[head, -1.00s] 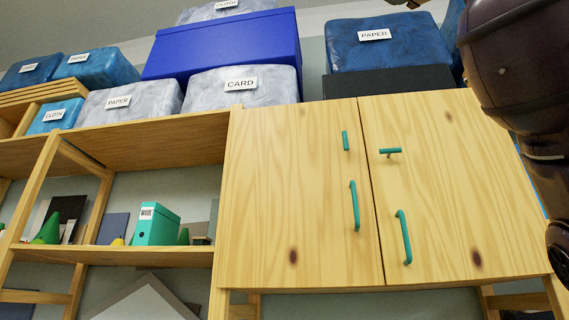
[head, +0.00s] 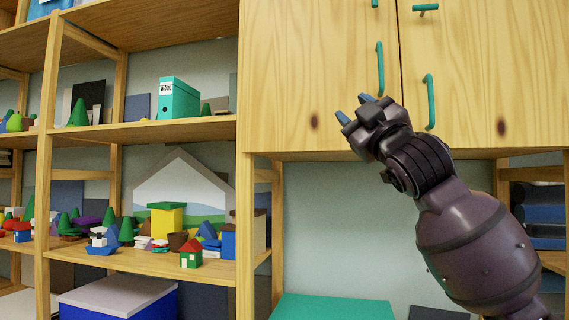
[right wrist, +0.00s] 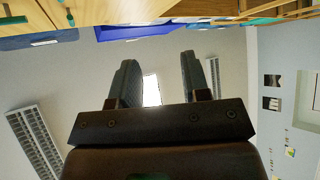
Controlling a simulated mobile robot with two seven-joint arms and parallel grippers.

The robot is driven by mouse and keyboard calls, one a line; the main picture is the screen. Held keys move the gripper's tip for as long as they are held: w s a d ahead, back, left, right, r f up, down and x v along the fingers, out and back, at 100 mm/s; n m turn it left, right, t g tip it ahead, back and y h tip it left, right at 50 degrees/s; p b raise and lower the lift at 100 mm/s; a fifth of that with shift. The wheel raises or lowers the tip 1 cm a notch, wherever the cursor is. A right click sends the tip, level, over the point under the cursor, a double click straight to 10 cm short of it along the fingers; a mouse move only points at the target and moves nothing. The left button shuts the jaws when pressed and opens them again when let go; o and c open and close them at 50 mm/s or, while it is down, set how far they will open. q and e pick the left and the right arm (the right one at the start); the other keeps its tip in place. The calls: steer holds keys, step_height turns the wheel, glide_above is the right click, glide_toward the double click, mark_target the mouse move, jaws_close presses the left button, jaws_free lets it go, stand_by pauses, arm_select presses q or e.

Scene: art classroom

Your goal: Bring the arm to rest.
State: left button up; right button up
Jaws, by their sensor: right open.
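My right arm comes in from the lower right of the head view. Its right gripper (head: 355,108) is raised in front of the lower part of the wooden cabinet (head: 290,80), left of a green door handle. In the right wrist view the two fingers of the right gripper (right wrist: 160,80) stand apart with nothing between them; ceiling and wall show behind. My left gripper is not in the head view.
The cabinet has two doors, both closed, with green handles (head: 431,102). Left of it, open shelves hold a teal binder (head: 179,98), small model houses and green cones (head: 79,113). A green surface (head: 330,307) lies below the cabinet. The space under the cabinet looks open.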

steer(key=w+d+f+m+g+h, duration=0.1)
steer(key=w+f+m, duration=0.1)
steer(key=f, duration=0.9)
steer(key=w+d+f+m+h, duration=0.1)
steer(key=w+d+f+m, duration=0.15)
steer(key=f, duration=0.95)
steer(key=s+d+f+m+g+h, duration=0.1)
steer(key=s+d+f+m+h, duration=0.1)
steer(key=f, duration=1.1)
steer(key=s+d+f+m+g+h, duration=0.2)
steer(key=f, duration=1)
steer(key=s+d+f+m+g+h, duration=0.1)
steer(key=s+d+f+g+h, duration=0.1)
steer(key=s+f, duration=0.6)
steer(key=s+d+f+m+g+h, duration=0.15)
steer(key=s+f, duration=0.25)
steer(key=f, duration=0.8)
steer(key=s+d+f+m+g+h, duration=0.1)
steer(key=s+d+f+g, duration=0.3)
steer(key=s+f, duration=1)
steer(key=s+m, duration=0.1)
steer(key=s, duration=0.3)
steer(key=shift+f+m, duration=0.15)
steer(key=shift+m, duration=0.15)
steer(key=shift+s+a+h, duration=0.1)
steer(key=shift+h, duration=0.15)
